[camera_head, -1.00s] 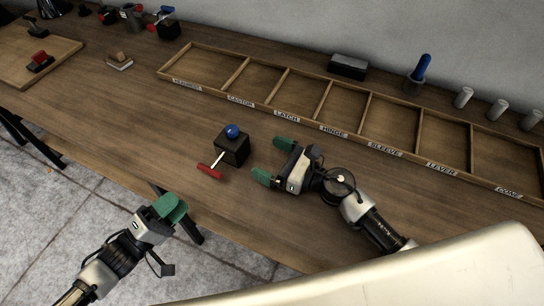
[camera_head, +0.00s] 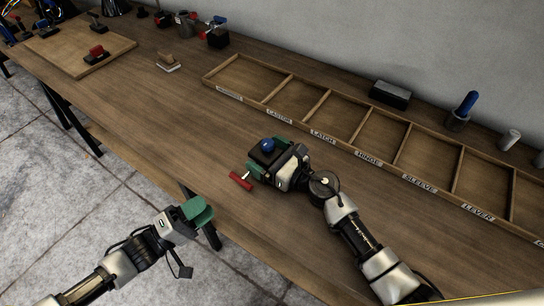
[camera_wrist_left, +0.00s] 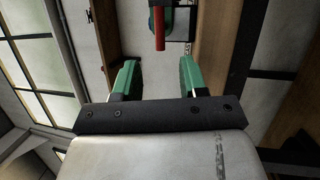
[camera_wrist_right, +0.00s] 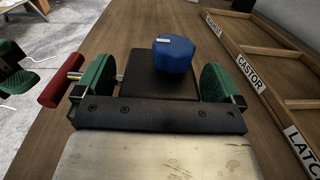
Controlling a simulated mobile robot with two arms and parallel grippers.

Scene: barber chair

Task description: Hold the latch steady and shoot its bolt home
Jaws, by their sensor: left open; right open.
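The latch is a black block (camera_wrist_right: 158,88) with a blue knob (camera_head: 267,145) on top and a red-handled bolt (camera_head: 240,181) sticking out at its side. It stands on the workbench. My right gripper (camera_head: 268,160) is open with its green fingers on either side of the block; whether they touch it I cannot tell. In the right wrist view the blue knob (camera_wrist_right: 173,55) sits between the fingers and the red handle (camera_wrist_right: 60,82) lies left of them. My left gripper (camera_head: 197,211) is open and empty off the bench's front edge. Its wrist view shows the red handle (camera_wrist_left: 159,28) ahead.
An empty wooden tray with labelled compartments (camera_head: 316,134) lies behind the latch. A black block (camera_head: 391,94) and a blue-handled tool (camera_head: 466,104) stand beyond it. A board (camera_head: 78,68) with a red-handled piece lies far left. The bench left of the latch is clear.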

